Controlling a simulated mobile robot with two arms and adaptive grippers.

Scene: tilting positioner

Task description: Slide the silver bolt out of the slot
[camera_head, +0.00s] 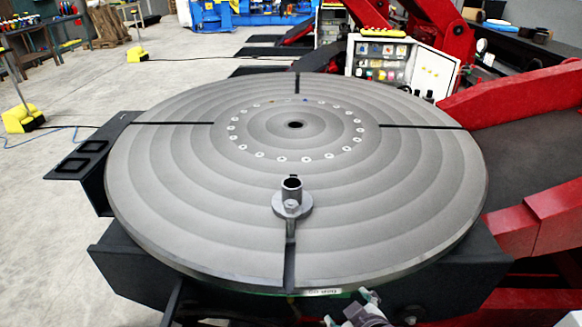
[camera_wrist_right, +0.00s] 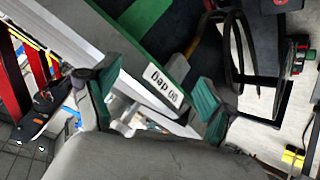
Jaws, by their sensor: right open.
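The round grey turntable (camera_head: 190,190) has straight slots cut in from its rim. A silver bolt (camera_head: 291,206) sits at the inner end of the front slot (camera_head: 290,265), with a round flange and a short upright tube (camera_head: 291,186) around and behind it. How these parts join is too small to tell. My right gripper (camera_head: 349,309) is at the bottom edge, in front of the turntable rim and right of the slot, apart from the bolt. In the right wrist view its green-padded fingers (camera_wrist_right: 157,97) are spread. The bolt is not clear there. My left gripper is out of view.
A "90 deg" label (camera_wrist_right: 163,84) on the rim shows between my right fingers; the rim is close. Red positioner arms (camera_head: 540,220) stand at the right. A control box (camera_head: 402,68) is behind the turntable. The turntable top is otherwise clear.

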